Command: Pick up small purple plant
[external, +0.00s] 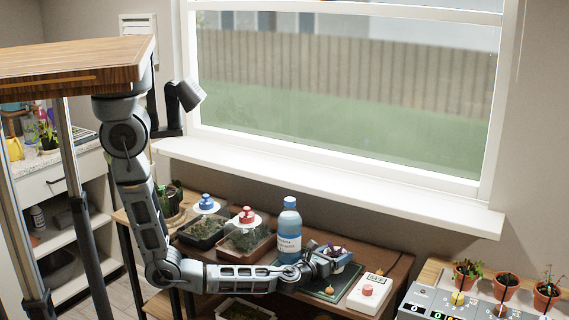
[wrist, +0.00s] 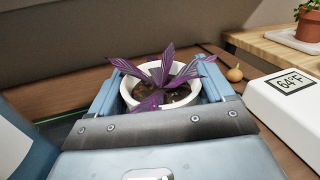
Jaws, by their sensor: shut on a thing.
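The small purple plant (wrist: 162,72) has long pointed purple leaves and grows from dark soil in a white pot (wrist: 190,98). In the wrist view it sits upright between the two fingers of my gripper (wrist: 158,85), which is shut on the pot from both sides. In the external view my gripper (external: 328,259) is at the shelf, right of the blue bottle, with the purple plant (external: 333,251) at its tip. The underside of the pot is hidden, so I cannot tell whether it touches the surface.
A blue bottle (external: 289,231) stands close left of my gripper. A white thermometer box (external: 369,293) reading 64°F is to the right, with a small orange bulb (wrist: 235,74) near it. Covered trays (external: 247,238) are to the left. Window sill (external: 330,184) is behind.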

